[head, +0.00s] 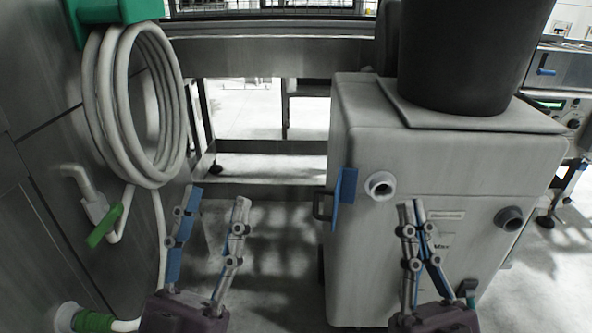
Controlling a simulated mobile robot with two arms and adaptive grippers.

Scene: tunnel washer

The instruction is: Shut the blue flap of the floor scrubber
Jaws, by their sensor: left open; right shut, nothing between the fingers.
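The floor scrubber (448,180) is a grey box-shaped machine at the right of the head view. Its blue flap (346,200) shows as a narrow upright panel near the left edge of the front, swung out and open. A white round port (380,184) is uncovered just right of the flap. My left gripper (218,195) is open and empty, left of the scrubber and apart from the flap. My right gripper (412,204) is shut with nothing in it, in front of the scrubber's face, right of and below the white port. Contact with the face cannot be told.
A black bin (466,50) stands on the scrubber. A dark port (509,218) is at the front's right. A coiled white hose (132,110) hangs on the left wall below a green holder (112,10). Open floor (275,240) lies between wall and scrubber.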

